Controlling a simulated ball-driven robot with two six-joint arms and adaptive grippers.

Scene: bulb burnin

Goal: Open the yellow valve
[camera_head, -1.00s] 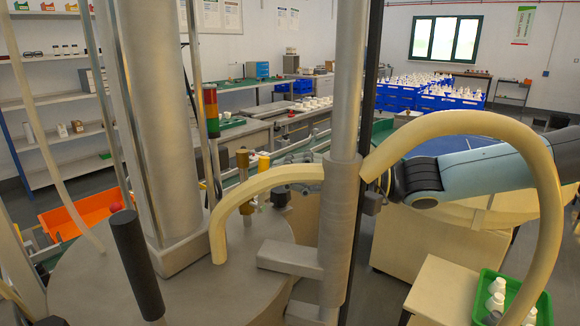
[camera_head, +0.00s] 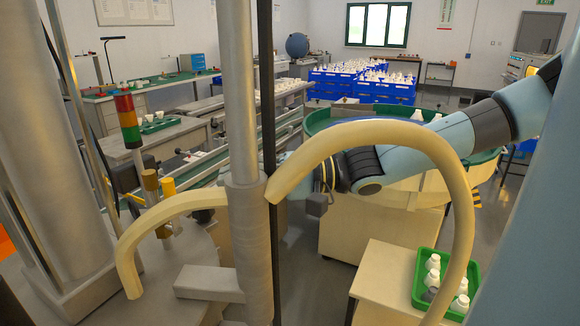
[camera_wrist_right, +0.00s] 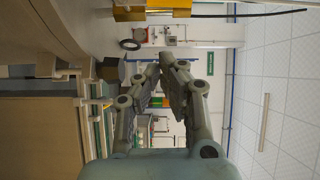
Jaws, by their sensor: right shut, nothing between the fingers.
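I cannot make out a yellow valve for certain in either view. In the head view, a small yellow cylinder (camera_head: 168,187) stands beside a brass-coloured one (camera_head: 150,184), left of the grey pole; whether either belongs to a valve is unclear. My right arm comes in from the right, and its gripper is largely hidden behind the pole and the cream hose. In the right wrist view, my right gripper (camera_wrist_right: 158,66) is shut with nothing in it, and no valve is at its fingertips. My left gripper is not in view.
The grey pole (camera_head: 240,110) and cream hose (camera_head: 457,175) stand in front. A green tray (camera_head: 471,300) of white bottles is at lower right. A red, yellow and green light (camera_head: 126,118) stands left. Blue crates (camera_head: 330,95) are at the back, with some open floor around them.

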